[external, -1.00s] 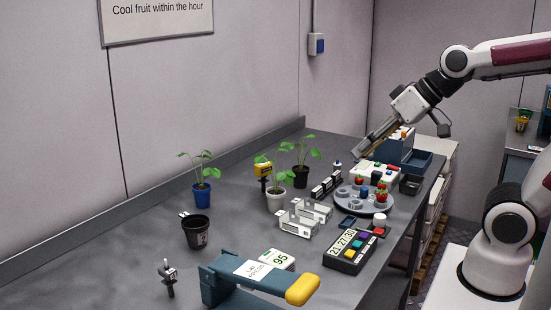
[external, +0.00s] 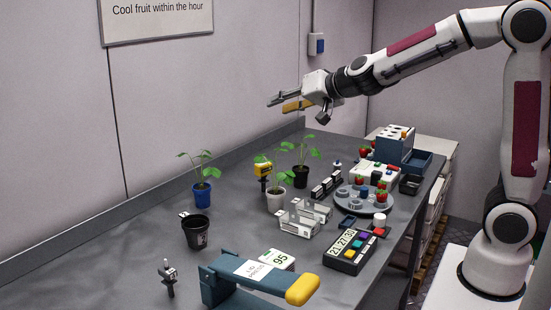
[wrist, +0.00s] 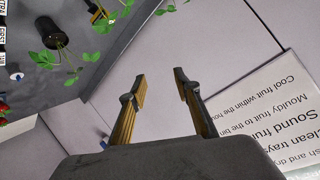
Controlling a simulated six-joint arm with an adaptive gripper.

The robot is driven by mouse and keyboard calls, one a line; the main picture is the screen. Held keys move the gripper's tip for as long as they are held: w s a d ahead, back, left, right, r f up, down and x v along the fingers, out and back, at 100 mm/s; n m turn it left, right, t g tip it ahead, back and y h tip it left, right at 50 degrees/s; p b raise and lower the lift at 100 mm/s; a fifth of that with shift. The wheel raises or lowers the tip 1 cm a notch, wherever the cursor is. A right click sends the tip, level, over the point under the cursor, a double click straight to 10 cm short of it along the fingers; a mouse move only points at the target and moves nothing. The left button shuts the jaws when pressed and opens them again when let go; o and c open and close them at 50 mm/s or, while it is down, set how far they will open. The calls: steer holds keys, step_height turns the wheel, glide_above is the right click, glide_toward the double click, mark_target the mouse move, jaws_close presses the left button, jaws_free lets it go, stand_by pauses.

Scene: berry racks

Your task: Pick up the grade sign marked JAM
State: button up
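No sign in view can be read as JAM. A black rack (external: 326,186) with small white labels stands behind the round turntable; at the left edge of the wrist view one label (wrist: 3,31) reads FIRST, and another above it is cut off. A yellow-headed item on a dark post (external: 262,168) stands by the plants. A small dark post with a pale head (external: 169,276) stands at the front left, its marking too small to read. My gripper (external: 277,104) is high above the back of the bench, empty, its fingers apart in the wrist view (wrist: 160,87).
Potted plants (external: 202,194) and an empty black pot (external: 196,232) stand on the left and middle. A blue press with yellow handle (external: 303,290) is at the front. A turntable (external: 378,206) and blue box (external: 394,152) are at the right. The wall is close to my gripper.

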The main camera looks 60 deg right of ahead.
steer(key=w+d+f+m+g+h, duration=0.1)
steer(key=w+d+f+m+h, duration=0.25)
steer(key=d+f, duration=0.2)
steer(key=m+g+h, duration=0.5)
steer(key=g+h, duration=0.1)
glide_above(326, 182)
steer(key=w+a, duration=0.2)
steer(key=w, duration=0.5)
step_height(326, 182, down, 11)
steer(key=s+f+g, duration=0.1)
steer(key=s+f, duration=0.1)
steer(key=s+d+f+m+g, duration=0.1)
steer(key=s+f+g, duration=0.1)
steer(key=f, duration=0.1)
steer(key=s+d+f+g+h, duration=0.1)
steer(key=s+f+g, duration=0.1)
steer(key=shift+f+m, duration=0.2)
steer(key=shift+m, duration=0.05)
steer(key=shift+s+f+g, duration=0.35)
steer(key=shift+s+g, duration=0.05)
steer(key=shift+g, duration=0.1)
steer(key=shift+x, duration=1.25)
steer(key=shift+d, duration=0.15)
